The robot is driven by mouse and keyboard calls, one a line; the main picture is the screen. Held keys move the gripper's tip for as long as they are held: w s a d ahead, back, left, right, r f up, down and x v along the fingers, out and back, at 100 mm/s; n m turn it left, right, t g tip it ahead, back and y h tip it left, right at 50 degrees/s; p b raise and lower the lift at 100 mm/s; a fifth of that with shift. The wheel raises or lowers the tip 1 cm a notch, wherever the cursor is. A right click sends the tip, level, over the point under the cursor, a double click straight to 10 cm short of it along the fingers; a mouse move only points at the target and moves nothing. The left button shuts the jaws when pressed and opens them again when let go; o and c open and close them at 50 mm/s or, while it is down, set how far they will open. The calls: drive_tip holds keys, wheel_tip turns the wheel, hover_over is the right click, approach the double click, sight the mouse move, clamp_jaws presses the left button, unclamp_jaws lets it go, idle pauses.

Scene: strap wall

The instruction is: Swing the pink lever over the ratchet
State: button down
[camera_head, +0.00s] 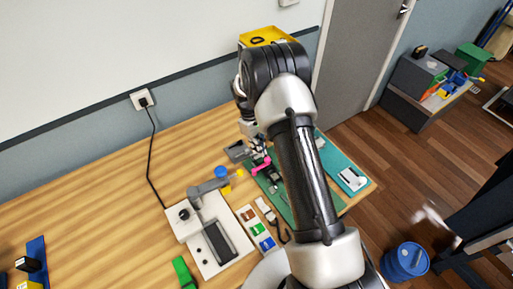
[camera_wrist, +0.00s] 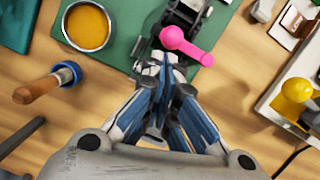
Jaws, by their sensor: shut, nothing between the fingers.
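The pink lever (camera_wrist: 187,45) lies over the green mat (camera_wrist: 125,50) in the wrist view, with its round knob towards the upper left. Its other end points to the lower right. Beside it, at the top, is the dark grey ratchet body (camera_wrist: 186,14), cut off by the picture's edge. The lever also shows small in the head view (camera_head: 261,165), partly beside my arm. My gripper (camera_wrist: 160,62) is shut and empty, its fingertips just left of and below the lever's knob. I cannot tell whether they touch it.
A yellow-filled round container (camera_wrist: 87,25) and a wooden-handled tool with a blue ring (camera_wrist: 42,85) are at left in the wrist view. A yellow knob (camera_wrist: 297,90) is at right. In the head view, a white-based device (camera_head: 206,236) and a tray of coloured blocks (camera_head: 254,226) stand nearby.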

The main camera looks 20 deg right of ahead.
drive_tip(key=shift+d, duration=0.1)
idle(0.6)
drive_tip(key=v, duration=1.2)
